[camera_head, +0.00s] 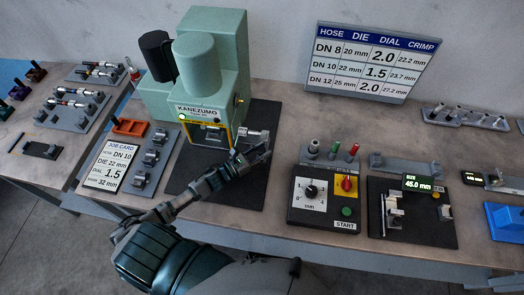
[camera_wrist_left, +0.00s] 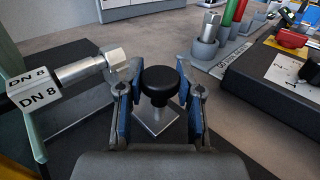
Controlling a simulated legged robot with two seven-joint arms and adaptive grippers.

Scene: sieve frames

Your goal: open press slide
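The press (camera_head: 195,60) is a pale green machine labelled KANEZUMO, with a yellow-framed opening (camera_head: 207,133) at its front. A hose tagged DN 8 (camera_wrist_left: 38,92) with a silver fitting (camera_wrist_left: 92,68) sticks out beside the opening; the fitting also shows in the head view (camera_head: 252,136). My left gripper (camera_head: 256,152) is in front of the press, to the right of the opening. In the left wrist view its blue-padded fingers (camera_wrist_left: 159,112) stand apart on either side of a round black knob (camera_wrist_left: 160,82) on a square grey plate (camera_wrist_left: 157,122). Contact is not clear. My right gripper is out of view.
A control box (camera_head: 324,204) with a dial and START button stands right of the dark mat (camera_head: 222,190). A gauge fixture (camera_head: 411,212) is further right. A job card (camera_head: 111,165) and grey holders (camera_head: 150,160) lie left. A hose chart (camera_head: 376,62) stands behind.

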